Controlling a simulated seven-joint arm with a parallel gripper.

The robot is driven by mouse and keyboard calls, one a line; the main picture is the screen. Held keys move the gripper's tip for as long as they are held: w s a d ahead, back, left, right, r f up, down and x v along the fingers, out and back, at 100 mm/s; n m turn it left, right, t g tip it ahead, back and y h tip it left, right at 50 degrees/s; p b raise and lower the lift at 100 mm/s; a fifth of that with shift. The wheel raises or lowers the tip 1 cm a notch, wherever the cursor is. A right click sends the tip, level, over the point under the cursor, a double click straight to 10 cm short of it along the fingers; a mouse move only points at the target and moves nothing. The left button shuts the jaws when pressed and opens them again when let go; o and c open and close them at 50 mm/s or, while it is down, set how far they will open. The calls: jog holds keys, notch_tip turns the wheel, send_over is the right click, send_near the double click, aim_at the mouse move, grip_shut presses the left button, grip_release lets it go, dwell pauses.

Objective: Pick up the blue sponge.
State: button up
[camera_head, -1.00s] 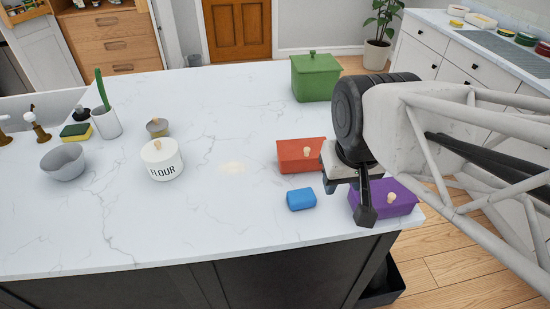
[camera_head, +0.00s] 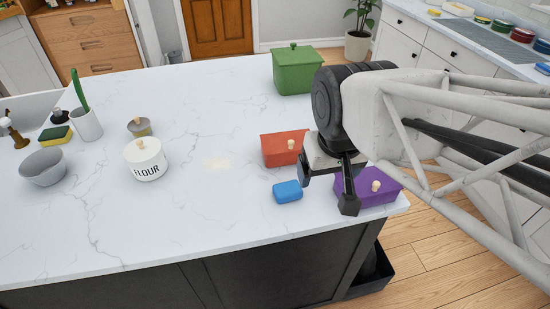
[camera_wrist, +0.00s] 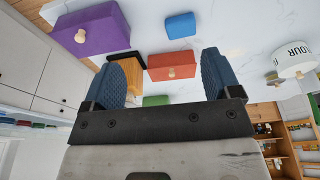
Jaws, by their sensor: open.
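The blue sponge (camera_head: 287,191), a small rounded block, lies on the white marble counter near its front edge. In the wrist view the blue sponge (camera_wrist: 181,25) is at the top, beyond the fingertips and clear of them. My gripper (camera_head: 328,192) is above the counter, just right of the sponge in the head view. In the wrist view my gripper (camera_wrist: 166,72) has its two blue-padded fingers wide apart, with nothing held between them.
A red lidded box (camera_head: 284,149) stands just behind the sponge and a purple lidded box (camera_head: 368,187) to its right. A green pot (camera_head: 298,72) is further back. A flour canister (camera_head: 146,160) stands left.

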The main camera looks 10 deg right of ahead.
dwell(0.3)
jog(key=m+g, duration=0.2)
jog(key=m, duration=1.4)
send_over(287, 188)
jog(key=f, duration=1)
jog(key=shift+s+d+f, duration=0.15)
jog(key=shift+s, duration=0.15)
jog(key=shift+w+f+m+g, duration=0.3)
jog(key=shift+w+f+m, duration=0.05)
jog(key=shift+f+m, duration=0.2)
jog(key=shift+f, duration=0.15)
jog(key=shift+f, duration=1.15)
jog(key=shift+f, duration=0.15)
